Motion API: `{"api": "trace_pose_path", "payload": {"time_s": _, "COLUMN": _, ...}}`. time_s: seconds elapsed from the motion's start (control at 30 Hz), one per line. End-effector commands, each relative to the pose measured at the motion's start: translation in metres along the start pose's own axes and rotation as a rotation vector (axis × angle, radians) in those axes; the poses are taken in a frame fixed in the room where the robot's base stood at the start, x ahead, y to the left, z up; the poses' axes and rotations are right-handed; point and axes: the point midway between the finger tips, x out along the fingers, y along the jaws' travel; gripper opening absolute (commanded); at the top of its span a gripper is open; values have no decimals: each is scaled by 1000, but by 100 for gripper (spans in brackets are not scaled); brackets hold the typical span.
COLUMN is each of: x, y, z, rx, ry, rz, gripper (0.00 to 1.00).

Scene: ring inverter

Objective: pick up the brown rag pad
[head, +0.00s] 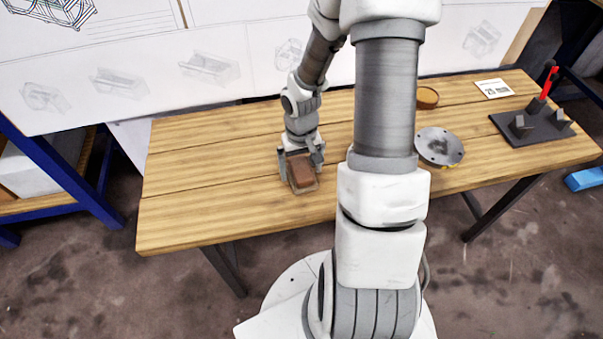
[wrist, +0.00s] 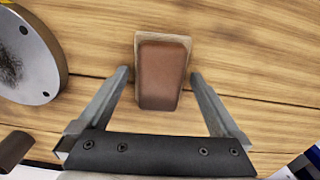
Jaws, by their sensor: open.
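The brown rag pad (head: 301,170) is a small brown block with a paler tan edge, lying on the wooden table (head: 200,205) near its front edge. In the wrist view the pad (wrist: 161,75) is at top centre. My gripper (wrist: 159,75) is open, with one finger on the left of the pad and one on the right. There is a gap on both sides, wider at the left finger. In the head view my gripper (head: 301,166) is at the pad and partly hides its far side. I cannot tell the height of the fingertips above the table.
A round grey metal disc (head: 439,146) lies to the right, partly behind my arm; the wrist view shows it at left (wrist: 25,55). Behind it are a small round brown container (head: 427,97) and a white card (head: 494,88). A dark stand (head: 545,127) is at far right. The table's left part is clear.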

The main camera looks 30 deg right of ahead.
Motion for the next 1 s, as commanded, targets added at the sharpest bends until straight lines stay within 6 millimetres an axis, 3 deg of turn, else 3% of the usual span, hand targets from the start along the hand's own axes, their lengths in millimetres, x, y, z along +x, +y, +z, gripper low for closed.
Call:
{"api": "trace_pose_path", "payload": {"time_s": 0.07, "x": 0, "y": 0, "z": 0, "rx": 0, "ry": 0, "rz": 0, "gripper": 100}}
{"api": "trace_pose_path", "payload": {"time_s": 0.5, "x": -1, "y": 0, "z": 0, "rx": 0, "ry": 0, "rz": 0, "gripper": 22}}
{"api": "trace_pose_path", "payload": {"time_s": 0.77, "x": -2, "y": 0, "z": 0, "rx": 0, "ry": 0, "rz": 0, "gripper": 21}}
{"api": "trace_pose_path", "payload": {"time_s": 1.0, "x": -25, "y": 0, "z": -1, "rx": 1, "ry": 3, "rz": 0, "gripper": 21}}
